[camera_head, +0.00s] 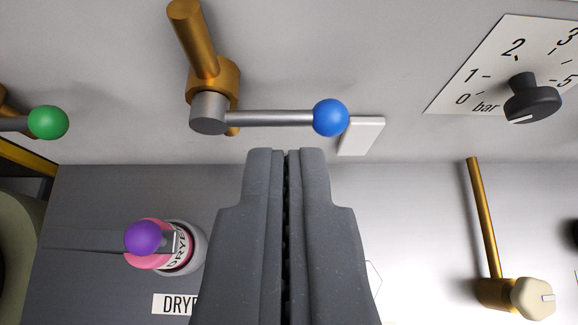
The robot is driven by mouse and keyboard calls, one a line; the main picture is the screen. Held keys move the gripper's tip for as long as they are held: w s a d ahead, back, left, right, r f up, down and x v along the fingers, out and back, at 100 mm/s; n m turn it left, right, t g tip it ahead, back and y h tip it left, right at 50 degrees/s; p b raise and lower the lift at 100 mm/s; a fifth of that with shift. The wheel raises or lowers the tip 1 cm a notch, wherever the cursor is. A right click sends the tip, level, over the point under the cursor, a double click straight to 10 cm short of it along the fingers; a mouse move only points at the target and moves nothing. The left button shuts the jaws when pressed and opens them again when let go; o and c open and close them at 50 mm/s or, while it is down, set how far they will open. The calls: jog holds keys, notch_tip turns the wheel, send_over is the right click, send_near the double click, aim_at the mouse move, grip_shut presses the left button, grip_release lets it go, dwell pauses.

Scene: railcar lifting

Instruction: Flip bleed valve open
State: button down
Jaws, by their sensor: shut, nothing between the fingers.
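A valve with a brass body and pipe (214,78) is mounted on the grey panel, upper left of centre. Its metal lever (268,118) points right and ends in a blue ball (331,117). Another lever with a green ball (48,122) shows at the left edge. I cannot tell from any label which one is the bleed valve. My gripper (287,152) is shut and empty. Its fingertips appear just below the blue-ball lever in the picture, and I see no contact. A white plate (361,136) beside the blue ball shows no readable text.
A dial plate marked "bar" (462,92) with a black knob (532,99) is at upper right. A brass valve with a cream knob (533,298) is at lower right. A purple ball (143,237) and pink part sit lower left, above a partly hidden label (174,304).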

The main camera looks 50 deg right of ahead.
jog(key=p, duration=0.1)
send_over(286, 123)
jog(key=s+a, duration=0.2)
notch_tip(286, 123, down, 4)
jog(key=f, duration=0.1)
jog(key=shift+w+d+f+p, duration=0.1)
jog(key=shift+w+f+p, duration=0.1)
jog(key=shift+f, duration=0.45)
jog(key=shift+w+d+f+p, duration=0.1)
jog(key=shift+f+p, duration=0.05)
jog(key=shift+f, duration=0.45)
jog(key=shift+d+f, duration=0.1)
jog(key=shift+f, duration=0.45)
